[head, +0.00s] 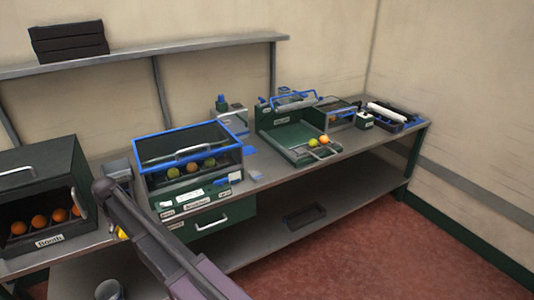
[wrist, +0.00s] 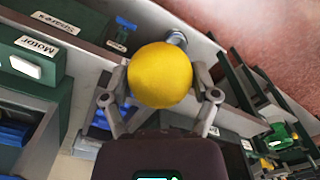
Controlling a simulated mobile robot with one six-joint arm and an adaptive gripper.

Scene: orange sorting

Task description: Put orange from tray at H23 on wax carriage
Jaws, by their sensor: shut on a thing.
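My gripper (wrist: 162,98) is shut on a yellow-orange fruit (wrist: 160,76), with one finger on each side of it in the wrist view. In the head view a yellow patch (head: 122,234), likely this fruit, shows beside my arm at the front edge of the bench; the fingers are hidden there. Two fruits, one greenish and one orange (head: 323,140), sit at the front of a green machine (head: 282,133) on the bench. Labels are too small to tell which part is the wax carriage or the tray at H23.
A dark green booth (head: 68,160) with several oranges stands at left. A blue-framed box (head: 190,127) with several fruits stands right of my arm. A black tray (head: 305,215) lies on the lower shelf. In the wrist view, boxes labelled Motor (wrist: 35,52) and Spares (wrist: 75,20) are close by.

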